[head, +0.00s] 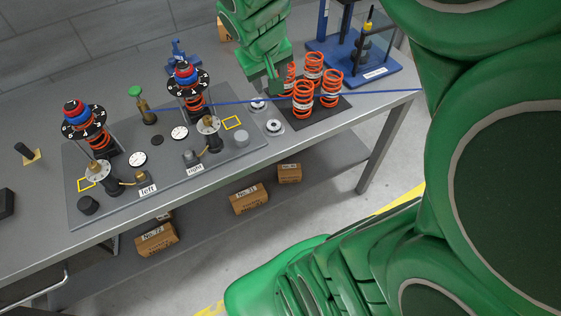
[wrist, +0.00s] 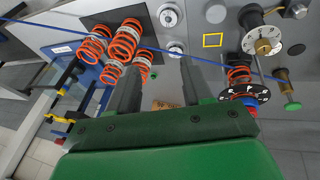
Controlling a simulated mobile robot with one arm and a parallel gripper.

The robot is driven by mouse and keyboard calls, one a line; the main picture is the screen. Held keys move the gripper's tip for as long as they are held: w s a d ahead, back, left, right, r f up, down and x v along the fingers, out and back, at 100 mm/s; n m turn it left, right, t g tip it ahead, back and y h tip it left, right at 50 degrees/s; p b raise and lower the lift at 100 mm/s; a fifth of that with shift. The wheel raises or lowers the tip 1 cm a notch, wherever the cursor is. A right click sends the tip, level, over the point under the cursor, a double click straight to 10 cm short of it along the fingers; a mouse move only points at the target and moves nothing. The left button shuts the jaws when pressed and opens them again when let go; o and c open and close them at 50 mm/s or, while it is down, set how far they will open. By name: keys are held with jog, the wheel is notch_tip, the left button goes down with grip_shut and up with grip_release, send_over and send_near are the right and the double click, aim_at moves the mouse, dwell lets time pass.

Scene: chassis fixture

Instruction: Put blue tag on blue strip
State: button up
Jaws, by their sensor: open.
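A thin blue strip (head: 382,93) stretches across the bench from near the right dial unit, past the orange springs, to the bench's right end. In the wrist view the blue strip (wrist: 210,62) runs slanting just beyond my fingertips. I cannot make out a separate blue tag in either view. My gripper (head: 272,84) points down over the back of the bench, just left of the springs. In the wrist view its two dark fingers (wrist: 160,75) are apart with nothing held between them.
Several orange springs (head: 303,99) stand on a dark mat close to my gripper. Two dial units, left (head: 84,119) and right (head: 188,81), rise from a grey plate. A blue-based stand (head: 372,70) is at the back right. A blue fixture (head: 181,55) sits at the back.

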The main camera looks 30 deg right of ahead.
jog(key=s+a+f+g+y, duration=0.1)
jog(key=s+a, duration=0.3)
jog(key=s, duration=0.6)
jog(key=s+a+f+g+y, duration=0.1)
jog(key=s+a+g, duration=0.3)
jog(key=s, duration=0.7)
jog(key=shift+a+f+y, duration=0.3)
jog(key=shift+a+y, duration=0.1)
jog(key=shift+a, duration=0.1)
jog(key=shift+s, duration=0.1)
